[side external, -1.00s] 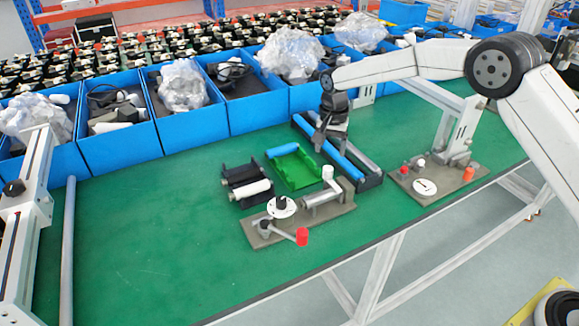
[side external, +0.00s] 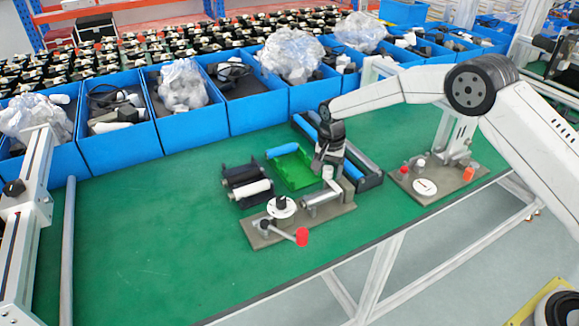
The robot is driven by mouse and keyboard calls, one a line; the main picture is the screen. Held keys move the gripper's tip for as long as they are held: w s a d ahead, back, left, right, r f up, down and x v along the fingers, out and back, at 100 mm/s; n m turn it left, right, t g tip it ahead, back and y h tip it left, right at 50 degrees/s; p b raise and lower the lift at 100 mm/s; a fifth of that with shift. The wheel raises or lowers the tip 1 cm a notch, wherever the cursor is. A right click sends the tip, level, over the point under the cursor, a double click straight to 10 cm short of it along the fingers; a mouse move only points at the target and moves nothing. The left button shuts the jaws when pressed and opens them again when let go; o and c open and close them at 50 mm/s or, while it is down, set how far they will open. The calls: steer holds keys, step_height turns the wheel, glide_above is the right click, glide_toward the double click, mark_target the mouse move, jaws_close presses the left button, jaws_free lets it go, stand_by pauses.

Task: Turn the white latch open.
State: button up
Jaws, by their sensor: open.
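The white latch (side external: 328,173) stands upright at the back right end of a tan fixture plate (side external: 345,208) on the green table. The plate also carries a grey cylinder (side external: 322,199), a white disc with a black knob (side external: 281,206) and a lever with a red end (side external: 302,237). My gripper (side external: 325,168) points down at the latch, its fingertips close around or just behind the latch's top. It is open. I cannot tell whether the fingers touch the latch.
A green holder (side external: 294,171) and a black rack with a white roller (side external: 252,189) sit left of my gripper. A black tray with a blue tube (side external: 310,131) lies behind it. A second fixture (side external: 440,185) stands to the right. Blue bins (side external: 130,148) line the back.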

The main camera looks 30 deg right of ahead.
jaws_close()
steer(key=shift+n, duration=0.5)
steer(key=n, duration=0.3)
steer(key=shift+n, duration=0.3)
steer(key=n, duration=1.3)
steer(key=shift+n, duration=0.4)
